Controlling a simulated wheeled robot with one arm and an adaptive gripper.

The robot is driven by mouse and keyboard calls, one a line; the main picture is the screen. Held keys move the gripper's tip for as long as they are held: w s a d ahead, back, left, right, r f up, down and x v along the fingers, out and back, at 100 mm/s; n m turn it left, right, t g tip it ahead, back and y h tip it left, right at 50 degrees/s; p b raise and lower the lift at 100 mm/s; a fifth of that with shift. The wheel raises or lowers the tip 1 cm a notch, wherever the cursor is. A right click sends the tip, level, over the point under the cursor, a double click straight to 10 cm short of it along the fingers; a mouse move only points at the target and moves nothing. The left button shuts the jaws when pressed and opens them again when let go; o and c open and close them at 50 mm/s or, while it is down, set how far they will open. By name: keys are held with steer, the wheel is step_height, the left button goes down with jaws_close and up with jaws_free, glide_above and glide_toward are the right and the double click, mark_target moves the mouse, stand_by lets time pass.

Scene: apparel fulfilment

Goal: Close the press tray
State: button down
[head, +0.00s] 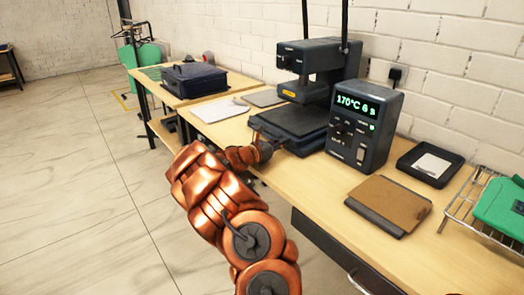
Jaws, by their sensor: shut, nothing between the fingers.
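The heat press (322,62) stands at the back of the wooden bench against the wall. Its dark flat press tray (290,123) sticks out in front, toward the bench's front edge, clear of the raised upper head. My copper-coloured arm reaches in from the bottom. My gripper (268,146) is at the tray's front edge, low and near the bench edge. The fingers are small and partly hidden by the wrist; they are shut with nothing between them. I cannot tell whether they touch the tray.
A control box (365,125) reading 170°C 6 s stands right of the tray. Further right are a black dish (430,163), a brown clipboard-like pad (388,203) and a wire rack (462,207). Left are flat sheets (219,109) and a dark blue case (194,79). The floor left is clear.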

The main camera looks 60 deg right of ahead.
steer(key=v, duration=1.3)
steer(key=shift+w+a, duration=0.15)
steer(key=shift+w, duration=0.3)
steer(key=s+a+r+m+g+y, duration=0.1)
steer(key=s+a+r+m+y, duration=0.3)
steer(key=a, duration=0.3)
steer(key=s+a+r+m+y, duration=0.1)
steer(key=s+a+r+m, duration=0.1)
steer(key=s+a+m, duration=0.45)
steer(key=s+a+f+m+t+y, duration=0.1)
steer(key=s+a+f+t+y, duration=0.2)
steer(key=a, duration=1.1)
steer(key=s+a+f+m+t+y, duration=0.1)
steer(key=s+a+f+y, duration=0.2)
steer(key=a, duration=1)
steer(key=s+a+f+m+t+y, duration=0.15)
steer(key=a+y, duration=0.35)
steer(key=a, duration=0.9)
step_height(320, 180, up, 15)
steer(key=w+n+t+p, duration=0.1)
steer(key=p, duration=1.3)
steer(key=shift+a+r+p, duration=0.15)
steer(key=shift+r+p, duration=0.05)
steer(key=shift+p, duration=0.2)
